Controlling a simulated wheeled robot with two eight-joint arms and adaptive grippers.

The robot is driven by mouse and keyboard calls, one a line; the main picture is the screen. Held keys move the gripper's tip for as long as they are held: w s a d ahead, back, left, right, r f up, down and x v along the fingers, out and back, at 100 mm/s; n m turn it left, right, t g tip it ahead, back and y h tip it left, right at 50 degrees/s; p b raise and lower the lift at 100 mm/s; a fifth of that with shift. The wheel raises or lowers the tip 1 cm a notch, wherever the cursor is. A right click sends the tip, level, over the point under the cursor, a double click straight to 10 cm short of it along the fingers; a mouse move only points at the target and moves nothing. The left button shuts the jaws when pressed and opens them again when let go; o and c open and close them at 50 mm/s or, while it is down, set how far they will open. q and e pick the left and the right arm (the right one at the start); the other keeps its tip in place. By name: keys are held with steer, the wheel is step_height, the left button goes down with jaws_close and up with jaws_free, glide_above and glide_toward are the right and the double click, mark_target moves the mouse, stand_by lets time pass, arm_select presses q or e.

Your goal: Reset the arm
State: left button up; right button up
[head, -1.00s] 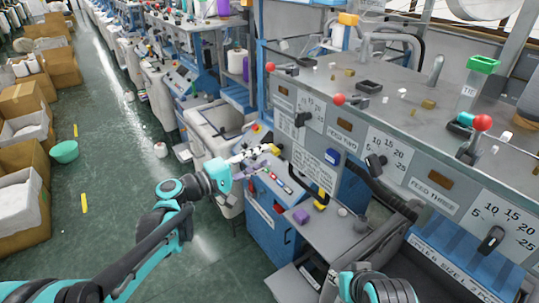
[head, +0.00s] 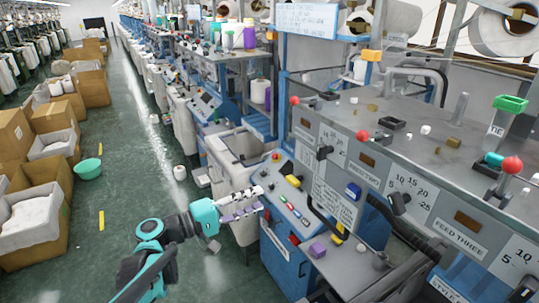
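My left gripper (head: 250,202) reaches in from the bottom left on its teal and black arm. Its two fingers point right, one pale with dark marks and one purplish, with a gap between them, and nothing shows held. It hangs over the aisle side, in front of the blue control box (head: 287,220) of the nearest knitting machine; whether it touches the box I cannot tell. My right gripper is out of view.
The grey machine top (head: 430,150) with red-knobbed levers fills the right. Cardboard boxes (head: 30,240) and a green basin (head: 88,168) stand at the left. The green floor (head: 125,200) between is mostly clear. A purple block (head: 318,250) lies beside the control box.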

arm_select(q)
steer(key=s+d+f+m+g+y+b, duration=0.15)
steer(key=s+f+y+b, duration=0.35)
steer(key=f, duration=0.6)
steer(key=s+f+m+g+y+b, duration=0.25)
steer(key=s+f+b, duration=0.35)
steer(key=f, duration=0.4)
steer(key=s+a+f+m+y+b, duration=0.3)
steer(key=s+a+f+y, duration=0.4)
steer(key=f, duration=0.4)
steer(key=shift+s+a+f+b, duration=0.15)
steer(key=shift+s+a+b, duration=0.6)
steer(key=shift+a, duration=0.35)
